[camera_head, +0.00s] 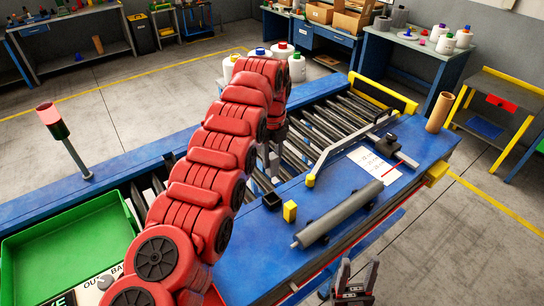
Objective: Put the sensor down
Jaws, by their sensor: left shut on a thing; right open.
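My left arm is the red one, and my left gripper (273,168) points down over the conveyor's near edge. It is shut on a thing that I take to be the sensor. Its shape is too small and too hidden by the fingers and arm to make out. A small black holder (271,201) stands on the blue table just below the fingertips, and a yellow block (290,211) stands to its right. My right gripper (354,281) is at the bottom edge of the view, open and empty, in front of the table.
A grey roller (338,215) lies on the blue table (255,257). A white sheet (375,165), a black device (387,144) and a brown tube (439,112) are further right. A green tray (70,245) is at left. White bobbins (297,67) stand behind my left arm.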

